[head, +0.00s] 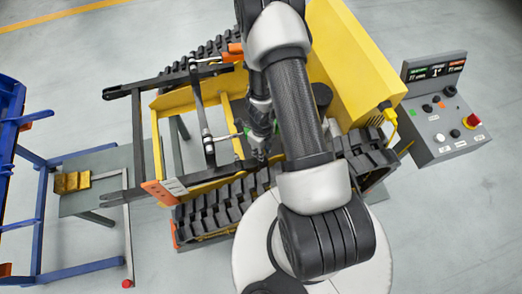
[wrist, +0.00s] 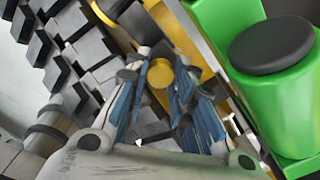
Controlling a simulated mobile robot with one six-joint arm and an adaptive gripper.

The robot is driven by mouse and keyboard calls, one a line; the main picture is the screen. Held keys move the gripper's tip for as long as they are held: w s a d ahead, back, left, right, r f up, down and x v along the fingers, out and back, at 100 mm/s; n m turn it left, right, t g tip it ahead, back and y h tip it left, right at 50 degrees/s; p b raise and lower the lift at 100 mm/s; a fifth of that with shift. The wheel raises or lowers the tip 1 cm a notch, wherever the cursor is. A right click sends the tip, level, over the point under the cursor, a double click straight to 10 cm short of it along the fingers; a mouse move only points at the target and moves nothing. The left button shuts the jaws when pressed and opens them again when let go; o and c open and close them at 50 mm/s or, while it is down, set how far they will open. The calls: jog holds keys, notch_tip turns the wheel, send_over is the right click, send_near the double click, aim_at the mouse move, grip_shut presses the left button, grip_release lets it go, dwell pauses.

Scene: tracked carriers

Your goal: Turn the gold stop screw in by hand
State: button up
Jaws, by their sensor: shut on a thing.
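The gold stop screw (wrist: 160,72) shows its round head in the wrist view, between my two fingers. My gripper (wrist: 158,82) is shut on it, with one finger on each side of the head. The screw's shank is hidden behind the head and fingers. In the head view my gripper (head: 259,152) reaches down into the yellow tracked carrier (head: 348,55), beside the near black track (head: 228,206). My arm covers part of the carrier there, and I cannot make out the screw in that view.
A green part with a black round cap (wrist: 272,45) stands close right of my fingers. Black track links (wrist: 85,50) lie to the left. A control box (head: 437,105) stands right of the carrier. A blue rack (head: 35,190) and a low table (head: 98,162) are at left.

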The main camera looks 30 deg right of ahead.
jog(key=m, duration=0.4)
jog(key=shift+m, duration=0.4)
jog(key=m, duration=0.4)
jog(key=m, duration=0.5)
jog(key=shift+m, duration=0.4)
jog(key=m, duration=0.4)
jog(key=o, duration=0.9)
